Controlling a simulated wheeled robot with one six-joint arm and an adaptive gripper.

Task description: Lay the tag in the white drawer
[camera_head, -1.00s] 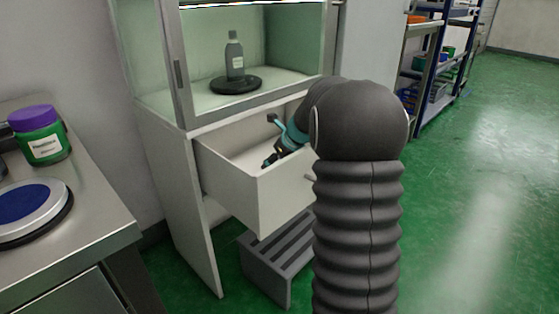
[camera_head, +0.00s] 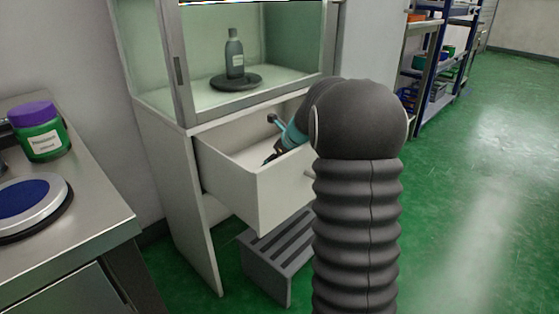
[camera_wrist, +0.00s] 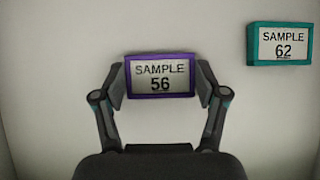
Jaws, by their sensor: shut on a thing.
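A purple-framed tag reading "SAMPLE 56" (camera_wrist: 160,80) is between the fingertips of my gripper (camera_wrist: 161,88) in the wrist view. My gripper is shut on its two sides. The white drawer (camera_head: 262,200) is pulled open under the cabinet, and in the head view my gripper (camera_head: 268,160) reaches down inside it. In the wrist view the drawer's pale floor (camera_wrist: 70,60) lies behind the tag; I cannot tell whether the tag touches it. In the head view the tag is hidden by the drawer front and my arm.
A grey bottle (camera_head: 234,55) stands on a dark round base in the cabinet above. A grey step stool (camera_head: 275,262) is below the drawer. A metal bench (camera_head: 95,215) is at left.

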